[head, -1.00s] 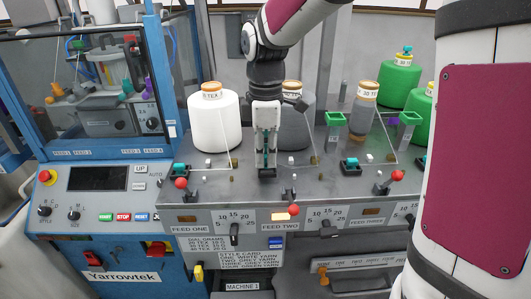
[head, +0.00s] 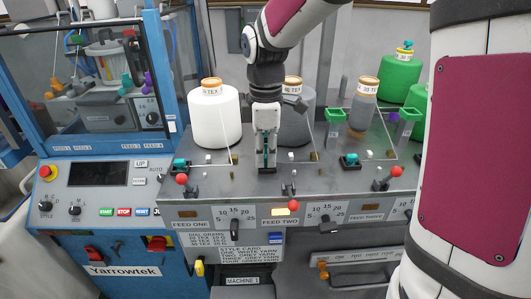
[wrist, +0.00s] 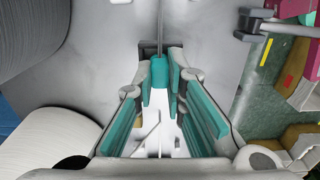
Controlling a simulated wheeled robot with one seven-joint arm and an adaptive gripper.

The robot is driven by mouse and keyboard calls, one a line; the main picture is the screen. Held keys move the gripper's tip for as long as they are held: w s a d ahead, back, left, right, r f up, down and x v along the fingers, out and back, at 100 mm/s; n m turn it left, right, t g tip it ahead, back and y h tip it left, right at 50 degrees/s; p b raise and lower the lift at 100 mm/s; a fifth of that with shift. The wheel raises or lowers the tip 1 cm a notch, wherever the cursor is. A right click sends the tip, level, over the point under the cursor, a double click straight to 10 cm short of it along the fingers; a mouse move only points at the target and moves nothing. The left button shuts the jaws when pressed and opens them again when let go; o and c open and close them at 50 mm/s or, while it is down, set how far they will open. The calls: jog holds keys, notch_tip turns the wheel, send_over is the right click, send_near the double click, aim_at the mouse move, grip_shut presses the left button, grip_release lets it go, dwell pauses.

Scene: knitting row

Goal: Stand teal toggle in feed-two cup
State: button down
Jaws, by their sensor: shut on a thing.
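My gripper (head: 266,158) points straight down at the feed-two station, above the FEED TWO label (head: 279,223). In the wrist view its teal-padded fingers (wrist: 159,95) are closed on the teal toggle (wrist: 158,73), a small teal block at the fingertips. A thin grey rod shows beyond the toggle, and a dark square edge lies right behind it. In the head view my gripper hides the toggle and most of the feed-two cup; only a dark edge (head: 266,170) shows below the fingers. I cannot tell whether the toggle touches the cup.
Similar teal toggles stand in dark cups at feed one (head: 181,164) and feed three (head: 350,160). A white yarn cone (head: 214,120) and a grey cone (head: 297,125) stand close behind. Red-knobbed levers (head: 292,205) line the front edge.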

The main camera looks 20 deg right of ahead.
jog(key=c, duration=1.6)
grip_release()
jog(key=shift+s+f, duration=0.1)
jog(key=shift+f, duration=0.25)
jog(key=shift+o, duration=0.2)
notch_tip(320, 180, up, 12)
jog(key=shift+r, duration=0.15)
jog(key=s+f+m+t+b, duration=0.1)
jog(key=s+f+m+t, duration=0.1)
jog(key=s+m, duration=0.5)
jog(key=s+f+m+t+b, duration=0.1)
jog(key=s+f+m+t, duration=0.1)
jog(key=s+m, duration=0.5)
jog(key=s+t, duration=0.1)
jog(key=s, duration=0.3)
jog(key=shift+d+t, duration=0.2)
jog(key=shift+t, duration=0.1)
